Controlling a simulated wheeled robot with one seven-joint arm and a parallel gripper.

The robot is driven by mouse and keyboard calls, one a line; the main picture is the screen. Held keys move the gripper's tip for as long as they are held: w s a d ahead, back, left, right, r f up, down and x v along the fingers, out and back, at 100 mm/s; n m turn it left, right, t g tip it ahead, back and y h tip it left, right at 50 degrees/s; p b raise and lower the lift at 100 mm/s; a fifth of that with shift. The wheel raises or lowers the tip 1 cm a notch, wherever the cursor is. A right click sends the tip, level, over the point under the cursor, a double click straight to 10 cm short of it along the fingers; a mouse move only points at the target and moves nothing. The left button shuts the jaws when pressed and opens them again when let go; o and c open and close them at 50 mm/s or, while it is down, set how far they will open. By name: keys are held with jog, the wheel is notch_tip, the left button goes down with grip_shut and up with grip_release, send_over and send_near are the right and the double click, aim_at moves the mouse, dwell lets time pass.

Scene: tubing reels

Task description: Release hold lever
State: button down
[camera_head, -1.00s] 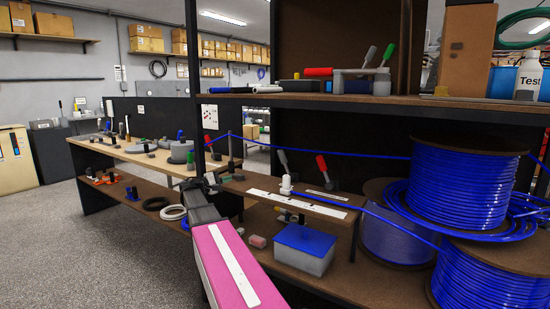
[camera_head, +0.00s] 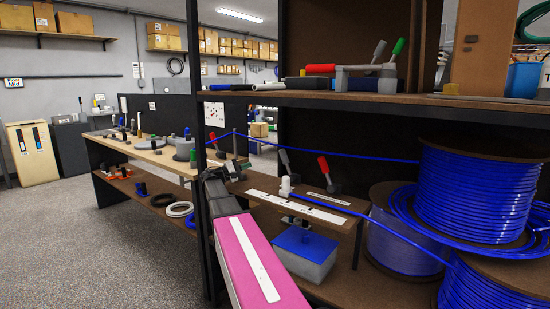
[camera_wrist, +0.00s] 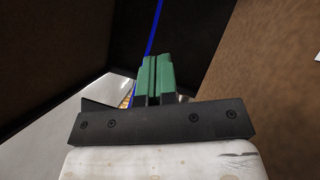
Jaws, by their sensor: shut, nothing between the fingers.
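Two upright levers stand on the small raised wooden bench: a red-handled lever (camera_head: 324,167) and a grey-handled lever (camera_head: 286,160) to its left. I cannot tell which is the hold lever. Blue tubing (camera_head: 330,153) runs behind them, and another length leaves a white fitting (camera_head: 286,186) toward the reels. My gripper (camera_head: 238,168) is at the bench's left end, left of both levers and apart from them. In the wrist view its green fingertips (camera_wrist: 153,76) are shut together with nothing between them. A blue tube (camera_wrist: 154,28) passes beyond the tips; neither lever shows there.
Large blue tubing reels (camera_head: 472,195) fill the right side. A blue-lidded box (camera_head: 303,252) sits below the bench. The shelf (camera_head: 400,97) overhead and a dark post (camera_head: 193,110) beside my arm limit room. A table (camera_head: 125,145) stands farther left, with open floor before it.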

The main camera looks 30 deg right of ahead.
aim_at(287, 165)
jog(key=s+r+x, duration=0.1)
jog(key=s+x, duration=0.1)
jog(key=x, duration=1)
jog(key=shift+s+d, duration=0.15)
jog(key=shift+s, duration=0.2)
jog(key=shift+r, duration=0.1)
jog(key=shift+s+r, duration=0.1)
